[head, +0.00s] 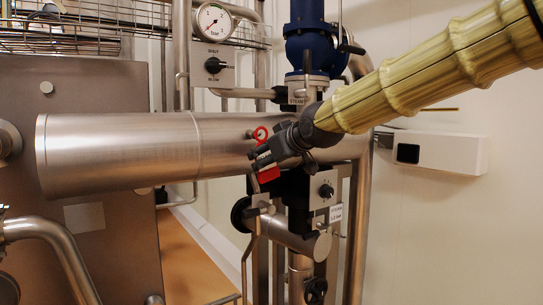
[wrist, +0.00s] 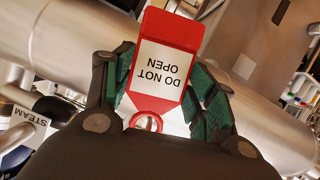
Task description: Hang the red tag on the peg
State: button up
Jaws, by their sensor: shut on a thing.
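The red tag (wrist: 183,30) has a white label reading "DO NOT OPEN", upside down in the wrist view. It sits between the green finger pads of my gripper (head: 262,158), which is shut on it. The tag's ring end points toward the palm in that view. In the head view the red ring (head: 260,133) shows above the fingers and part of the red body (head: 268,175) below them, in front of the large steel pipe. A small grey stub shows beside the ring; I cannot tell whether it is the peg or whether the ring touches it.
The large horizontal steel pipe (head: 120,150) runs behind the gripper. A valve stack with a black knob (head: 326,191) stands close below and right. A pressure gauge (head: 213,22) and a switch plate (head: 213,65) are above. A white wall box (head: 440,150) is at right.

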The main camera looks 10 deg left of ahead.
jog(key=shift+x, duration=0.95)
jog(key=shift+a+f, duration=0.1)
jog(key=o, duration=1.1)
jog(key=shift+s, duration=0.1)
